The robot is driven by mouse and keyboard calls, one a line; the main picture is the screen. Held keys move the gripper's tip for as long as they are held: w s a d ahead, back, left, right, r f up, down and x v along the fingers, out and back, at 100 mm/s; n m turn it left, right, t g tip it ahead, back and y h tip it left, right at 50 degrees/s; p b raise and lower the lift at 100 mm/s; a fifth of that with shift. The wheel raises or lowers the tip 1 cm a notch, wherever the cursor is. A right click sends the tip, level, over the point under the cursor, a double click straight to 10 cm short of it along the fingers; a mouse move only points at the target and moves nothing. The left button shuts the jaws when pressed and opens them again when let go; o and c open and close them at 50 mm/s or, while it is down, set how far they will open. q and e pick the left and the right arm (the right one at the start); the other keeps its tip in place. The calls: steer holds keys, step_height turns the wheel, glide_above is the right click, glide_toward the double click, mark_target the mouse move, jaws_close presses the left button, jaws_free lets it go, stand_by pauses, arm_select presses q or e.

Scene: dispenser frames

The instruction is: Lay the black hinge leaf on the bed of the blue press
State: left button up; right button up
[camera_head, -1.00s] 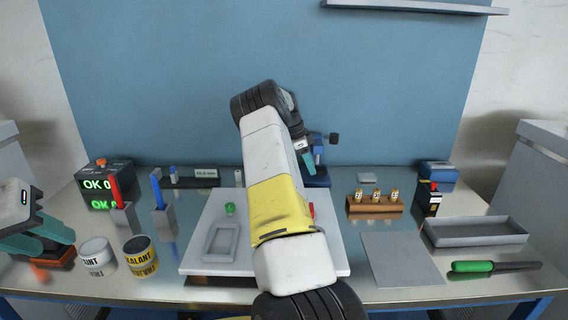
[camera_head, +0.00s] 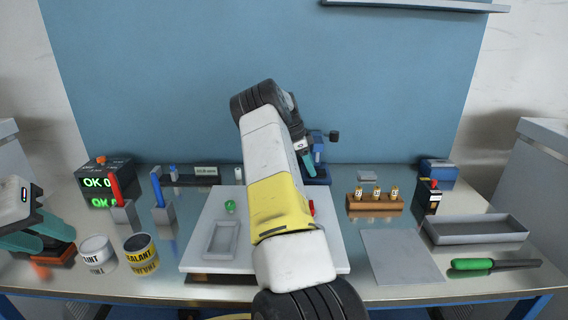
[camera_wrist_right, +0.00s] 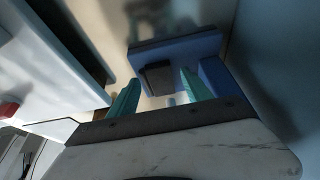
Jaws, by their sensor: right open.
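The blue press (camera_head: 318,178) stands at the back of the table, partly hidden behind my right arm. My right gripper (camera_head: 306,157) is at the press. In the right wrist view my right gripper (camera_wrist_right: 161,80) is open, its teal fingers spread apart. Beyond and between them a dark flat piece, apparently the black hinge leaf (camera_wrist_right: 157,75), lies on the blue bed of the press (camera_wrist_right: 190,47). The leaf is hidden in the head view. My left gripper (camera_head: 38,238) is at the left edge, above the table; its opening is unclear.
A white board (camera_head: 200,255) fills the middle front, with a shallow tray (camera_head: 222,240) on it. A wooden rack (camera_head: 375,206), grey plate (camera_head: 402,258), grey bin (camera_head: 475,230) and green-handled tool (camera_head: 495,264) lie right.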

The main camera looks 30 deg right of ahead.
steer(key=v, duration=1.3)
steer(key=s+a+r+n+t+y, duration=0.3)
steer(key=s+a+r+n, duration=0.25)
steer(key=r, duration=0.25)
steer(key=s+a+r+n+t+y, duration=0.1)
steer(key=s+a+r+n, duration=0.3)
steer(key=a, duration=0.4)
steer(key=s+a+r+n+t+y, duration=0.1)
steer(key=s+a+n+t, duration=0.1)
steer(key=s+a+n, duration=0.35)
steer(key=s+a+f+n+t, duration=0.1)
steer(key=s+a+n, duration=0.3)
steer(key=s+a, duration=0.4)
steer(key=s+a+f+n+t+y, duration=0.1)
steer(key=s+a+f+n, duration=0.2)
steer(key=s+a+n, duration=0.2)
steer(key=s+a, duration=0.3)
steer(key=s, duration=0.2)
steer(key=shift+s+a, duration=0.25)
steer(key=shift+s, duration=0.15)
steer(key=shift+d, duration=0.1)
